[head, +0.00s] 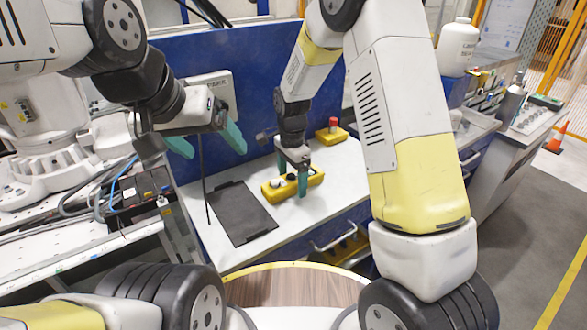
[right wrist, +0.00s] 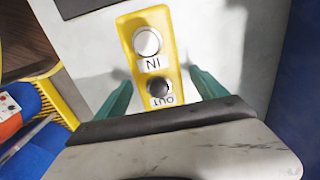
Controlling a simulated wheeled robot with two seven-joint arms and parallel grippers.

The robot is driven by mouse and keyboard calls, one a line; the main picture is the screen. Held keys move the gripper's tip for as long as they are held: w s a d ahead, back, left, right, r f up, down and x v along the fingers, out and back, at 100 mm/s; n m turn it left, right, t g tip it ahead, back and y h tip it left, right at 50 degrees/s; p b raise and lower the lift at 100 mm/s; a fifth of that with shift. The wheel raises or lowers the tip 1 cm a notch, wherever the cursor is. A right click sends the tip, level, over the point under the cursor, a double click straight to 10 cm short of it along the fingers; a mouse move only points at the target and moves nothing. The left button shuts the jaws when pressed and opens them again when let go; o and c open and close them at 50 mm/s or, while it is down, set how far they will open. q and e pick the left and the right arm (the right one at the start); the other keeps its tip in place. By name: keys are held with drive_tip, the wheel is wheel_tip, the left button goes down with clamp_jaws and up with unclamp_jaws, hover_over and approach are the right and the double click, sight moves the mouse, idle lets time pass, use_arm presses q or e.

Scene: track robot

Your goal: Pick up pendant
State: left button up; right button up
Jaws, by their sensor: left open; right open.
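The pendant is a yellow control box (head: 272,188) lying on the white worktop in the head view. In the right wrist view the pendant (right wrist: 150,50) shows a white button marked IN and a black button marked OUT. My right gripper (head: 292,184) is open over the pendant's right part. In the right wrist view its green fingers stand on either side of the OUT end, with a gap to each side. My left gripper (head: 207,143) is open and empty, raised at the left, away from the pendant.
A dark flat mat (head: 238,213) lies left of the pendant on the white worktop (head: 330,178). A yellow box with a red button (head: 332,131) stands behind. A blue panel (head: 205,55) rises at the back. Drawers are below the worktop's front edge.

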drive_tip(key=shift+c, duration=0.2)
drive_tip(key=shift+r, duration=0.1)
clamp_jaws()
